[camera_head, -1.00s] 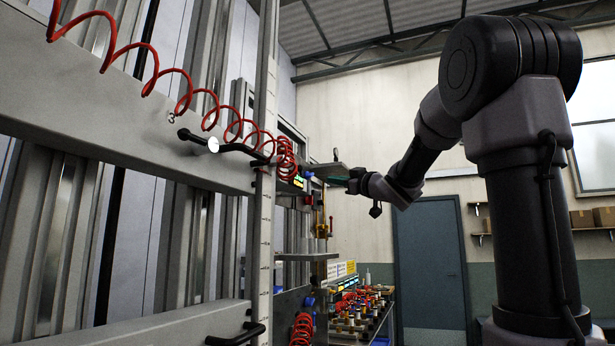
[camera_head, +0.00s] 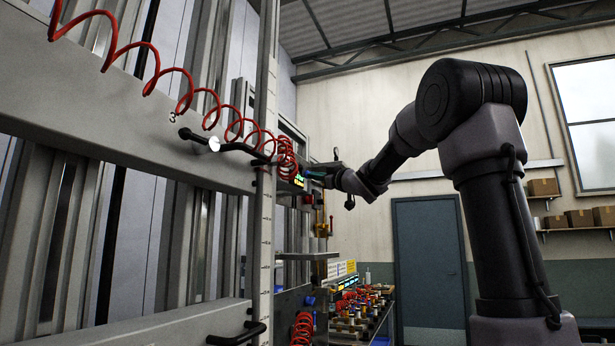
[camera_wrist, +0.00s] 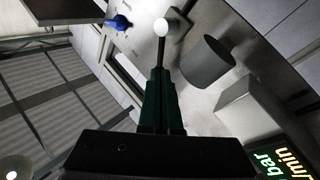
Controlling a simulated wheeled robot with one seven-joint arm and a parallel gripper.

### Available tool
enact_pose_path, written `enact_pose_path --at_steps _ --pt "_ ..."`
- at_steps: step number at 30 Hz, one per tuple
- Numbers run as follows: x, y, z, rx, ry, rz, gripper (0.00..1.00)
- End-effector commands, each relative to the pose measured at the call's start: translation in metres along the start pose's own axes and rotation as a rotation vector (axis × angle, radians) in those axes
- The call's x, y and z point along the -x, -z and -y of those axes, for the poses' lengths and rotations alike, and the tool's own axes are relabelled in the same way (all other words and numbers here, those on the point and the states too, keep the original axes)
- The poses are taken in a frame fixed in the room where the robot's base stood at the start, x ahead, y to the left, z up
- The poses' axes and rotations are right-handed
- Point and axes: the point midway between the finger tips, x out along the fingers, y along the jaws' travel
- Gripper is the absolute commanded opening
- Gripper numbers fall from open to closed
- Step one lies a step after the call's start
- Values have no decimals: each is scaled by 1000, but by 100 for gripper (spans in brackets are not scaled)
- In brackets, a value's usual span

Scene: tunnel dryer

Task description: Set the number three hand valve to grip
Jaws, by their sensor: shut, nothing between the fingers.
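My gripper (camera_wrist: 158,75) is shut and empty, its dark green fingers together in the wrist view. A thin dark lever with a white ball knob (camera_wrist: 161,27) shows just beyond the fingertips. I cannot tell whether the fingers touch the lever. In the head view my gripper (camera_head: 314,175) is at the far end of the rail, close to a small lit display (camera_head: 299,181), and its fingertips are partly hidden. A printed number 3 (camera_head: 172,117) is on the grey beam at left. No grip marking is readable.
A red coiled hose (camera_head: 205,98) hangs along the grey beam (camera_head: 110,125). A dark cylinder (camera_wrist: 207,62), a blue fitting (camera_wrist: 118,22) and the display (camera_wrist: 280,160) surround the fingers in the wrist view.

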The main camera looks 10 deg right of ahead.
Motion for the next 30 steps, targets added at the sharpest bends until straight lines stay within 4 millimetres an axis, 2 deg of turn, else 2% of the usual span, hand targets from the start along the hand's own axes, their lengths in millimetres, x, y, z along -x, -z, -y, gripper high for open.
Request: enact_pose_path --at_steps 3,9,23,30 --pt "-21 -1 0 -2 0 0 0" --pt "-39 0 0 1 1 0 0" --pt "-43 0 1 -1 0 2 0" --pt "-48 5 8 -38 1 25 0"
